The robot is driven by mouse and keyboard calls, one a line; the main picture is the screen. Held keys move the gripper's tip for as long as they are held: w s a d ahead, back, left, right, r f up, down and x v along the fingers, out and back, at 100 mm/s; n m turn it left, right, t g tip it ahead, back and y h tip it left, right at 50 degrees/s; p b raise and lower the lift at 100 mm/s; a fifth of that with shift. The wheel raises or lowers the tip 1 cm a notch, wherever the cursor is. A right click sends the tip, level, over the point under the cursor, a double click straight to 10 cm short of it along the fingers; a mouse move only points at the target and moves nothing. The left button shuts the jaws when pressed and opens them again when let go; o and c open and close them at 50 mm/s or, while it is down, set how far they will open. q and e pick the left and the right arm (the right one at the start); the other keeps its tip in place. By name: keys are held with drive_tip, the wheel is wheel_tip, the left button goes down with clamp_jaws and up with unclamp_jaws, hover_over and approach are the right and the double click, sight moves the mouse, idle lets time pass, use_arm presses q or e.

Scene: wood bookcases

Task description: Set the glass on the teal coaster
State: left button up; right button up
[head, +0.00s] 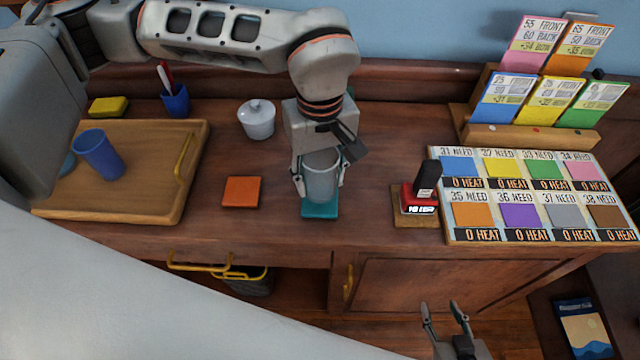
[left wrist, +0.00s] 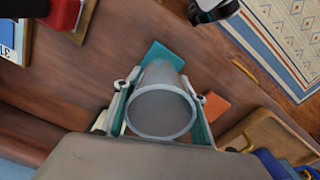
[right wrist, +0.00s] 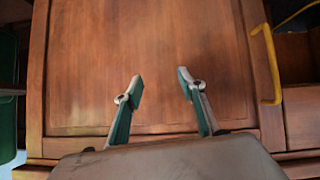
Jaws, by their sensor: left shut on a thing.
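The grey glass (head: 321,176) is upright between the fingers of my left gripper (head: 320,190), which is shut on it. In the left wrist view the glass (left wrist: 162,108) shows its open rim between both fingers (left wrist: 160,115). The teal coaster (head: 320,208) lies on the desk directly below the glass, partly hidden by it; it also shows in the left wrist view (left wrist: 163,54). I cannot tell whether the glass bottom touches the coaster. My right gripper (head: 443,308) is open and empty in front of the cabinet door; it also shows in the right wrist view (right wrist: 160,88).
An orange coaster (head: 241,191) lies left of the teal one. A white lidded pot (head: 257,120) stands behind it. A red and black stamp (head: 420,195) stands to the right. A wooden tray (head: 150,140) with a blue cup (head: 100,154) is at far left.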

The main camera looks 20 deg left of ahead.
sight(320, 188)
use_arm(q)
drive_tip(key=shift+f, duration=1.45)
drive_tip(key=shift+f, duration=0.1)
drive_tip(key=shift+f, duration=0.1)
drive_tip(key=o, duration=1.2)
drive_tip(key=shift+o, duration=0.2)
wheel_tip(320, 188, up, 12)
drive_tip(key=shift+r, duration=0.2)
